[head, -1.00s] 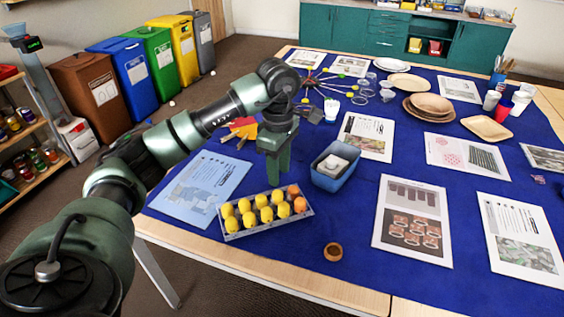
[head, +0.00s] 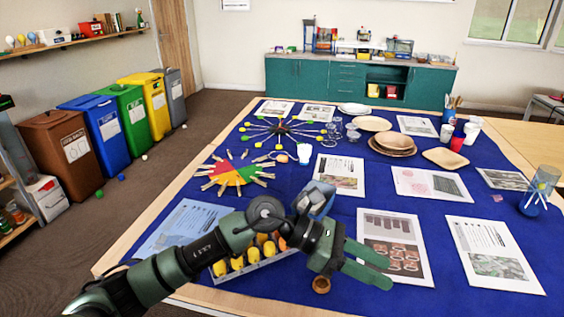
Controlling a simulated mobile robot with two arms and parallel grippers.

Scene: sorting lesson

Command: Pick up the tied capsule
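I cannot make out with certainty which thing is the tied capsule. Rounded yellow and orange pieces (head: 237,263) sit in a pale tray (head: 262,264) near the table's front edge, partly hidden by my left arm. Whether any of them is tied is too small to tell. My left gripper (head: 388,272) is right of the tray, its two fingers pointing right with a gap between them and nothing seen in it. It is over the blue cloth, by the lower edge of a picture sheet (head: 425,246). My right gripper is not in view.
A blue tub (head: 321,196) is mostly hidden behind my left wrist. A small brown round cup (head: 321,284) stands just below the gripper. A colored wheel with clothespins (head: 233,174) lies at left. Plates (head: 392,145) stand farther back. Blue cloth is bare at front right.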

